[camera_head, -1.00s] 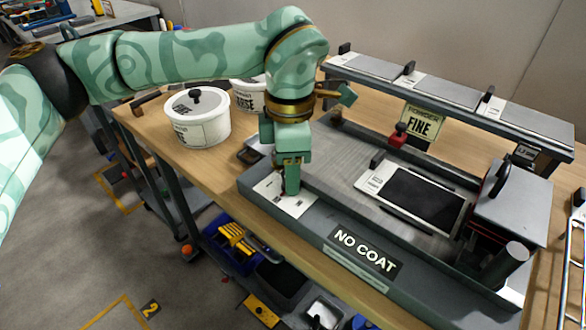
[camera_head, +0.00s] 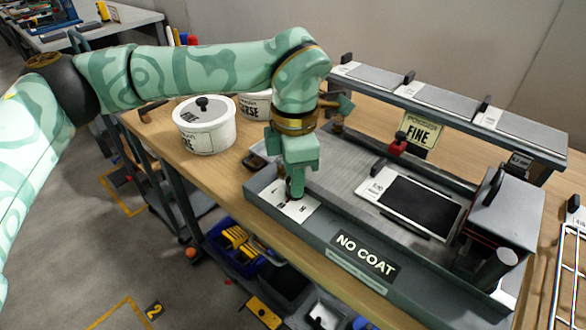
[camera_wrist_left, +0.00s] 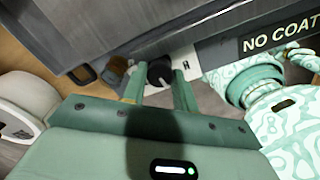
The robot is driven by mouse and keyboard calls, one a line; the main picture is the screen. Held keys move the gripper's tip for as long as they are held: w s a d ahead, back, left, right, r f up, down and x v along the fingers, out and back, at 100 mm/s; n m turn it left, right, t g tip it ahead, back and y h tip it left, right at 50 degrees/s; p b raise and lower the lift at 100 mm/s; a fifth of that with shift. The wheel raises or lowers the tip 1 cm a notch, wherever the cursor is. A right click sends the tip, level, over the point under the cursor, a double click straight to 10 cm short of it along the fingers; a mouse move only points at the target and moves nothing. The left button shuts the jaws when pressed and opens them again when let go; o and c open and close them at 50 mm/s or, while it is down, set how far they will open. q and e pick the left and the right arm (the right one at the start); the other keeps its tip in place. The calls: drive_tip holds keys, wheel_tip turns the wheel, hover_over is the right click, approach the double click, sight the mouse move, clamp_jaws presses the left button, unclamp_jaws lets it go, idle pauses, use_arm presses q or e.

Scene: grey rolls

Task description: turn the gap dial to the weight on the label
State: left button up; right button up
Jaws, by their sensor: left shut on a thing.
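The grey coating machine (camera_head: 335,185) stands on the wooden bench with a NO COAT sign (camera_head: 367,256) on its front. A white scale card (camera_head: 283,203) lies at its left end; its marks are too small to read. My left gripper (camera_head: 297,190) points down over this card. In the left wrist view its fingers (camera_wrist_left: 159,92) are shut on the black gap dial (camera_wrist_left: 160,70). The dial's pointer reading cannot be told. A dark sheet (camera_head: 420,205) with a white label strip (camera_head: 374,187) lies on the machine bed; its print is unreadable. My right gripper is out of view.
White lidded tubs (camera_head: 205,125) stand on the bench to the left. A grey roller block (camera_head: 505,200) stands at the machine's right end. A blue bin (camera_head: 237,250) sits below.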

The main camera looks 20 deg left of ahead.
use_arm(q)
drive_tip(key=shift+s+r+n+p, duration=0.1)
drive_tip(key=shift+r+n+p, duration=0.35)
drive_tip(key=shift+n+p, duration=0.5)
drive_tip(key=n+p, duration=0.6)
drive_tip(key=p, duration=0.1)
drive_tip(key=shift+f+p, duration=0.1)
drive_tip(key=shift+p, duration=0.2)
drive_tip(key=shift+f+n+p, duration=0.25)
drive_tip(key=shift+n+p, duration=1.05)
drive_tip(key=shift+n, duration=0.05)
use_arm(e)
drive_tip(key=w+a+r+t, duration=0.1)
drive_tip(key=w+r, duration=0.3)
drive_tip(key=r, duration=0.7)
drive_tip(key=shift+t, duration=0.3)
use_arm(q)
drive_tip(key=o, duration=1)
drive_tip(key=shift+c, duration=0.2)
